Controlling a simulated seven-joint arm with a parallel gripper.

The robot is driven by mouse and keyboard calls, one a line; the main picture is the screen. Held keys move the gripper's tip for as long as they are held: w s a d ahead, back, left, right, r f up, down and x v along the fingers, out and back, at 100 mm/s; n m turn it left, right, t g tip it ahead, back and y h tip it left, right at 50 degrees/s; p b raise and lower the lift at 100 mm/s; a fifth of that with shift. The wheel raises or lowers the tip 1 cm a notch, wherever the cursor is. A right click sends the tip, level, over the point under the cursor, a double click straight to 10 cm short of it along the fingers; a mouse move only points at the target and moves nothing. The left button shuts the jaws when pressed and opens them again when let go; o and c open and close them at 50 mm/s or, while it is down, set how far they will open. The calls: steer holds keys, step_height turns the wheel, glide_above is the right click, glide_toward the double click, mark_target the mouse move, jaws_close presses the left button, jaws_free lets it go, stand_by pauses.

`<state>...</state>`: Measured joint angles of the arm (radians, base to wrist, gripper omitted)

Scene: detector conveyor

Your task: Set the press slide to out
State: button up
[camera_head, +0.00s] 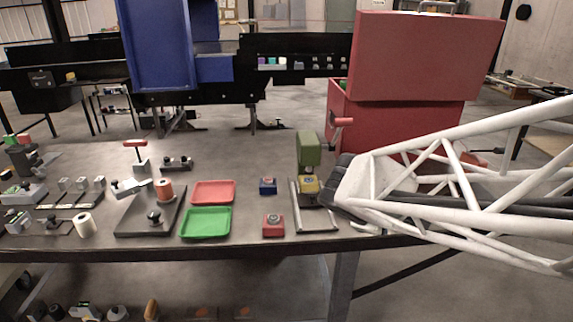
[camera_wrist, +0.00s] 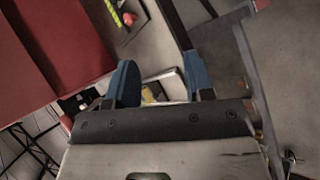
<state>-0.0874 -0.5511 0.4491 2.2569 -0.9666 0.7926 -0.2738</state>
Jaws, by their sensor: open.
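The press stands at the right end of the bench in the head view, with a green upright head (camera_head: 309,148). A yellow block (camera_head: 310,184), seemingly on the press slide, sits below the head over a pale base frame (camera_head: 317,226). My gripper (camera_wrist: 163,82) shows two blue fingers spread apart in the wrist view, with nothing gripped. A small yellow patch (camera_wrist: 149,95) and a pale edge show between the fingers; I cannot tell surely which press part they are. In the head view my white arm reaches in from the right, its dark end just right of the press, fingers not distinguishable.
A red cabinet (camera_head: 415,60) stands behind the press, with a red-ended handle (camera_head: 342,121) nearby. The bench's front edge is close.

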steer(key=w+a+f+n+t, duration=0.1)
steer(key=w+f+n+t, duration=0.1)
steer(key=w+n, duration=0.4)
steer(key=n+t+y, duration=0.2)
steer(key=n+t, duration=0.3)
steer(key=n, duration=0.9)
glide_toward(313, 197)
steer(key=shift+w+d+f, duration=0.1)
steer(key=shift+w+d, duration=0.25)
steer(key=shift+d, duration=0.45)
steer(key=shift+w+a+f+n+t+y, duration=0.2)
steer(key=shift+a+f+n+t+y, duration=0.1)
steer(key=shift+a+f+n+y, duration=0.15)
steer(key=shift+d+r, duration=0.1)
steer(key=shift+x, duration=3.95)
steer(key=shift+r, duration=0.1)
jaws_close()
